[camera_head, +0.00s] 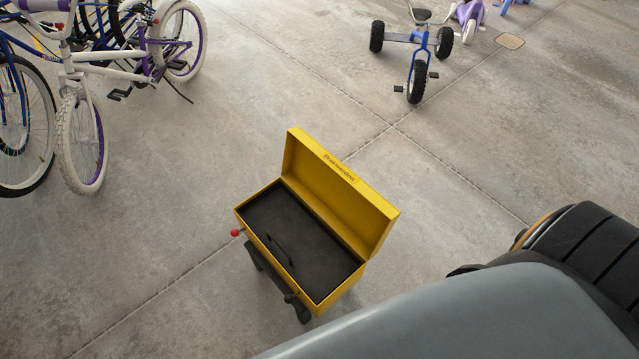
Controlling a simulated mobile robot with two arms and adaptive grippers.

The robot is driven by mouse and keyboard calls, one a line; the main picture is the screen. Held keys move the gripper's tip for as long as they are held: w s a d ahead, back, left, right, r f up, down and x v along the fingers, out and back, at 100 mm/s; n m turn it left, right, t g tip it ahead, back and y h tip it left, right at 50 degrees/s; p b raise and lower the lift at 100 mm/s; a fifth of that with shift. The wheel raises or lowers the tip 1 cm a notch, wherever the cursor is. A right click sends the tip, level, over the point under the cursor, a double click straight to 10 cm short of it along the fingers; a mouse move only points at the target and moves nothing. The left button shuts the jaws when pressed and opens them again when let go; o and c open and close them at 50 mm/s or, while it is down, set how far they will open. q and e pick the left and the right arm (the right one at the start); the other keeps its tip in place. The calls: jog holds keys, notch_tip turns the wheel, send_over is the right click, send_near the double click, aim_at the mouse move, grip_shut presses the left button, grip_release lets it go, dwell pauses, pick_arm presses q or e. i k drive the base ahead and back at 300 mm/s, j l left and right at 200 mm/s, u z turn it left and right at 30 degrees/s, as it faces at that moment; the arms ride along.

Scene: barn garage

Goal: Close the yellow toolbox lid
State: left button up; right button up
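The yellow toolbox (351,288) stands open near the middle of the head view, set diagonally. Its lid (335,185) is hinged along the far right long side and stands raised, with dark lettering on its inner face. The inside shows a flat dark surface (297,238) with a thin black handle (281,250) near the front side. Neither my left nor my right gripper can be seen in this view.
Dark supports (272,275) and a red knob (235,232) show beside the toolbox's near side. A large grey curved surface (480,315) and a black ribbed shape (580,235) fill the lower right. Bicycles (85,140) stand upper left; a blue tricycle (418,60) stands at the back.

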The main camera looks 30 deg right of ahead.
aim_at(365, 218)
jog(key=l+u, duration=0.3)
jog(key=l, duration=0.35)
jog(key=l+u, duration=0.25)
jog(key=l, duration=0.4)
jog(key=k+l+u, duration=0.3)
jog(key=l, duration=0.3)
jog(key=i, duration=0.1)
